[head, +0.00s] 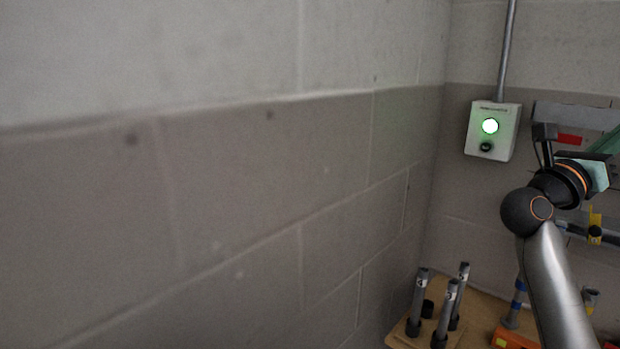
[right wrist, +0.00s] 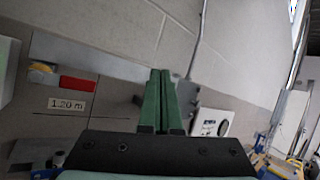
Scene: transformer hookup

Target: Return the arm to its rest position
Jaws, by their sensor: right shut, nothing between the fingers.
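My right arm (head: 565,285) reaches up from the bottom right of the head view, with its wrist in front of the far wall. Pale green parts of my right gripper show at the right edge there, partly cut off. In the right wrist view my right gripper (right wrist: 161,72) has its two green fingers together, pointing up the picture, with nothing between them. My left gripper is not in view.
A grey wall box (head: 510,135) with a lit green lamp (head: 490,126) hangs left of my wrist. Several upright grey tubes (head: 417,300) stand on a wooden board below. A red plate (right wrist: 78,84) and "1.20 m" label (right wrist: 67,104) show left of the fingers.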

